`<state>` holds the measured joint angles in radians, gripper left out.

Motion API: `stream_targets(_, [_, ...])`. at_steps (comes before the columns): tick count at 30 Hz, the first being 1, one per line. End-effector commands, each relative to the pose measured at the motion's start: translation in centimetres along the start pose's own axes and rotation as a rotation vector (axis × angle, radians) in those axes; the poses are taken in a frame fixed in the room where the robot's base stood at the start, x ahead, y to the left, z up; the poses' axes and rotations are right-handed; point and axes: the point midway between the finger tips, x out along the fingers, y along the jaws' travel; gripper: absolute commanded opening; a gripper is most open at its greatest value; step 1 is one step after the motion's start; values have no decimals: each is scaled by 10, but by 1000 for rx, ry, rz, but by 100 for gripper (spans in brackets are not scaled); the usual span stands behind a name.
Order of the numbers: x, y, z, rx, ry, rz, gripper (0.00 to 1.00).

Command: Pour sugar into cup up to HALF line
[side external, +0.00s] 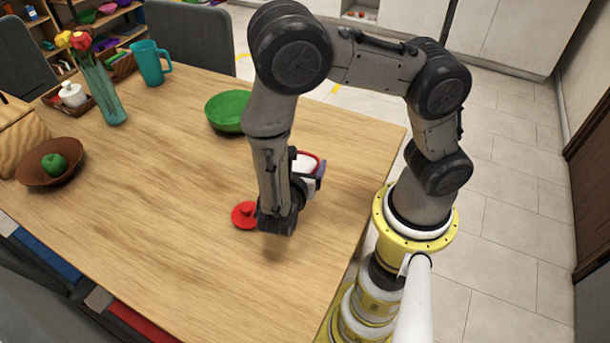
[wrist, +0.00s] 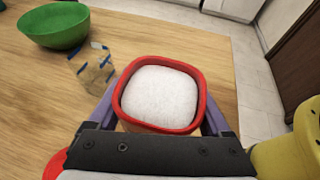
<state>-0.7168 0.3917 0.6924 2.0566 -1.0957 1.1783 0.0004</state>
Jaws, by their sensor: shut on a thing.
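A red-rimmed container (wrist: 203,105) full of white sugar (wrist: 160,95) is between the purple fingers of my gripper (wrist: 160,112), which is shut on it. The container looks about upright, with the sugar near its rim. In the side view the container (side external: 308,161) is partly hidden behind my gripper (side external: 312,178). I cannot tell for sure whether it is clear of the table. A clear cup (wrist: 92,68) with blue marks stands on the table, up and left of the container in the wrist view. It looks empty. My arm hides it in the side view.
A red lid (side external: 243,214) lies on the table (side external: 165,200) beside my gripper. A green bowl (side external: 226,111) stands farther back, near the cup. A teal mug (side external: 150,64), a flower vase (side external: 103,92) and a brown bowl (side external: 50,176) with a green apple are at the left.

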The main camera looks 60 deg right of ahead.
Motion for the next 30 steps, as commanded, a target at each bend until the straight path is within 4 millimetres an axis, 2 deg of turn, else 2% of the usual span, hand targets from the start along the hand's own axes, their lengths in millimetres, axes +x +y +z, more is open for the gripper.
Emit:
stream_targets(4, [-4, 2, 10, -36, 5, 24, 0])
stream_targets(8, [-8, 25, 19, -87, 10, 93, 0])
stream_targets(12, [1, 53, 46, -114, 14, 103, 0])
stream_targets(16, [16, 71, 78, -123, 17, 74, 0])
stream_targets(18, [25, 75, 94, -123, 20, 45, 0])
stream_targets(22, [39, 75, 114, -124, 26, -14, 0])
stream_targets(26, [46, 70, 122, -130, 31, -50, 0])
stream_targets(30, [49, 69, 119, -156, 39, -67, 0])
